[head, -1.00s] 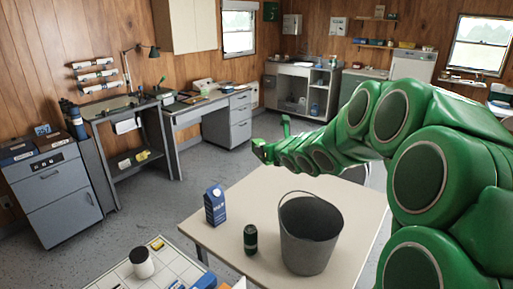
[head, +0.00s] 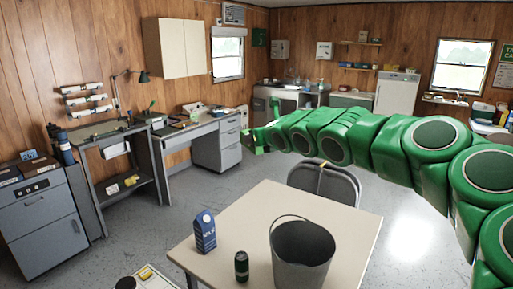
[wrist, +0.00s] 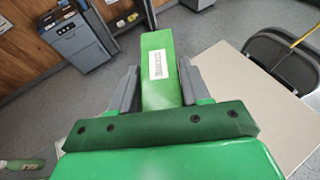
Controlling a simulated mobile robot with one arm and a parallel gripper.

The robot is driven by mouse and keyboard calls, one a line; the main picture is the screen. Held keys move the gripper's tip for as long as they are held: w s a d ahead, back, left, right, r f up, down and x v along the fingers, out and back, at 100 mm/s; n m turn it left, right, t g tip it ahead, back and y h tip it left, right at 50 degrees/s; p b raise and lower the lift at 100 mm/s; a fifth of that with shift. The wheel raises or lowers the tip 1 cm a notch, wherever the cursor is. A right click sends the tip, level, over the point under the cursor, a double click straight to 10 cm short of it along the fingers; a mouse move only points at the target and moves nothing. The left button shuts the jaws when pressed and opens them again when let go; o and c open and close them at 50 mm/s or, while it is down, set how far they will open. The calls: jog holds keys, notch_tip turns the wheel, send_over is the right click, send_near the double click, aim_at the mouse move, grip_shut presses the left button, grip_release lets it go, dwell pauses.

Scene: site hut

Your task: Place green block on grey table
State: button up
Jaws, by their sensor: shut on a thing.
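My gripper (wrist: 158,88) is shut on a green block (wrist: 157,55) with a white printed label. The block is tall and sticks out beyond the grey fingers. In the head view my gripper (head: 253,138) is at the end of the outstretched green arm, in the air beyond the table's far side; block and gripper are hard to tell apart there. The near table (head: 262,210) has a pale beige top. A grey desk (head: 190,130) with drawers and a grey workbench (head: 107,132) stand along the left wall. I cannot tell which one is the grey table.
On the near table stand a grey bucket (head: 302,255), a blue carton (head: 205,232) and a dark green can (head: 241,266). A dark folding chair (head: 325,180) is at its far side. A grey cabinet (head: 40,220) stands at left. The floor between is clear.

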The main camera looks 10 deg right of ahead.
jog(key=shift+r, duration=4.95)
jog(key=s+a+f+m+h, duration=0.15)
jog(key=s+a, duration=0.25)
jog(key=a, duration=0.5)
jog(key=s+a+f+h, duration=0.15)
jog(key=s+a, duration=0.25)
jog(key=a, duration=0.5)
jog(key=s+a+f+m, duration=0.1)
jog(key=s+a+f, duration=0.25)
jog(key=a, duration=0.55)
jog(key=s+a+r+m+h, duration=0.3)
jog(key=s+a, duration=0.4)
jog(key=s, duration=0.6)
jog(key=s+a+r+m+h, duration=0.3)
jog(key=s+a, duration=0.3)
jog(key=s, duration=0.7)
notch_tip(320, 180, down, 52)
jog(key=shift+w+a+r+n, duration=0.15)
jog(key=shift+w+r+n, duration=0.1)
jog(key=shift+w+n, duration=0.1)
